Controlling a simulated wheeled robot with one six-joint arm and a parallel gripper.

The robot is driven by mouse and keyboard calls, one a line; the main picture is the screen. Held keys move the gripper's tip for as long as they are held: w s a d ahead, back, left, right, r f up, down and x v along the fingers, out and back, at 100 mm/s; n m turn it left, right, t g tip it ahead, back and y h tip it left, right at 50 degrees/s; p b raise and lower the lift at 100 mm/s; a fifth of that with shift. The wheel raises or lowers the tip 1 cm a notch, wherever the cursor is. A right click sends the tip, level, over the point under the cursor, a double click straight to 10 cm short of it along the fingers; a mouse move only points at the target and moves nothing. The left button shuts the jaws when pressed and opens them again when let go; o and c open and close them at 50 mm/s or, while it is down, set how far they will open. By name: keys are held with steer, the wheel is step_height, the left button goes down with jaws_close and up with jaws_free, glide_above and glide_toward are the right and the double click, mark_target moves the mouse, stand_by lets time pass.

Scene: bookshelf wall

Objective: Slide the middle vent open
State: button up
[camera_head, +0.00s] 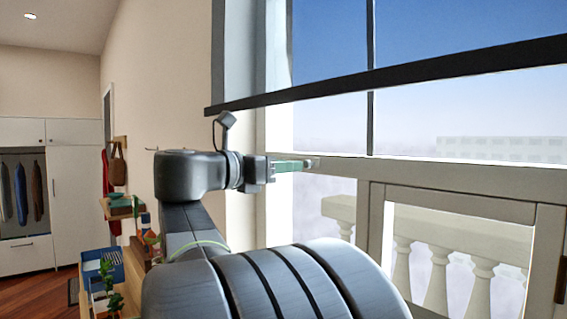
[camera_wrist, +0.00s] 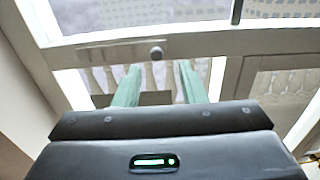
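A pale horizontal window rail (camera_head: 430,176) crosses the head view at mid-height. A small round knob (camera_wrist: 156,53) sits on this rail (camera_wrist: 105,53) in the wrist view, and it seems to show at the fingertips in the head view (camera_head: 314,162). I cannot tell which part is the middle vent. My gripper (camera_wrist: 158,67) is open, with its two green fingers apart and nothing between them. The knob lies just beyond the fingertips, roughly centred between them. In the head view my gripper (camera_head: 303,165) reaches right to the rail; contact cannot be told.
A dark bar (camera_head: 400,76) crosses the window above my gripper. A pale framed panel (camera_head: 455,203) stands below the rail at right, with a balustrade (camera_head: 440,270) outside. Shelves with plants (camera_head: 105,280) and a wardrobe (camera_head: 75,200) are at left.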

mark_target(305, 163)
steer(key=x, duration=0.4)
steer(key=shift+w+a, duration=0.2)
steer(key=shift+w+d+p, duration=0.3)
steer(key=shift+d, duration=0.25)
